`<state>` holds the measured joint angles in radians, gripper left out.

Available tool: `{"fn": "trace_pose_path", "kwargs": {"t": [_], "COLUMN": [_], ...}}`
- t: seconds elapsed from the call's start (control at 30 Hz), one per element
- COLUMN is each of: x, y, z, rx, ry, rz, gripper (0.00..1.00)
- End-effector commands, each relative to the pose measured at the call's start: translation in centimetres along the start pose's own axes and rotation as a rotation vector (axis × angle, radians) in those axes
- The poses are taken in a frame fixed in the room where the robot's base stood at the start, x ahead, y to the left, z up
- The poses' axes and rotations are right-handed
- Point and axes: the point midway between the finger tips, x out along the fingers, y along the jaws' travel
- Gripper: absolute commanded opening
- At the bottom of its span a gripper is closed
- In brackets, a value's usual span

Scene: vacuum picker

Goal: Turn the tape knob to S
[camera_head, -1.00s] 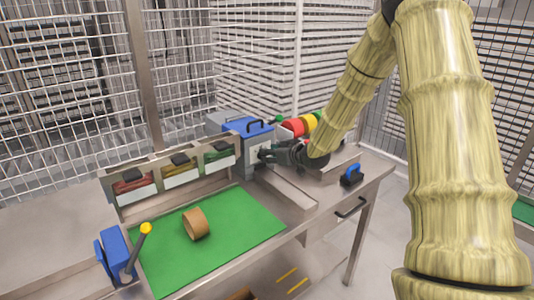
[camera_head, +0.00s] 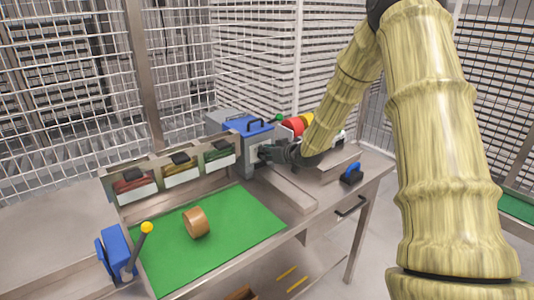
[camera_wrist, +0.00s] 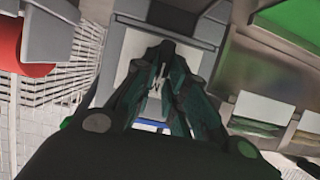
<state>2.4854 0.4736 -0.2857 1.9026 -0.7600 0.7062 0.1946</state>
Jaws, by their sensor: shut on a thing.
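The machine (camera_head: 249,128) with a blue top and black handle stands at the back of the bench. Its light front plate (camera_wrist: 190,52) fills the middle of the wrist view. My gripper (camera_head: 263,152) reaches this front from the right. In the wrist view my gripper (camera_wrist: 163,65) is shut on the tape knob, its dark fingers close together in front of the plate. The fingers cover most of the knob, and I cannot read its setting. A small dark mark shows between the fingers.
Three bins (camera_head: 182,170) stand left of the machine. Red and yellow rolls (camera_head: 294,125) sit behind my gripper. A blue-handled tool (camera_head: 351,173) lies at the right.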

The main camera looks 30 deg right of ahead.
Motion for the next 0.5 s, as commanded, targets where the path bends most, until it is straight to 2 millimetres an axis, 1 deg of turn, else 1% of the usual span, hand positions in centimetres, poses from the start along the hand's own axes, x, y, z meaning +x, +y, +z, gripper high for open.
{"fn": "trace_pose_path", "kwargs": {"t": [0.27,0.5], "x": [0.03,0.12], "y": [-0.03,-0.26], "z": [0.10,0.27], "rx": [-0.023,-0.111], "ry": [-0.001,0.000], "rz": [0.009,0.046], "gripper": [0.00,0.00]}}
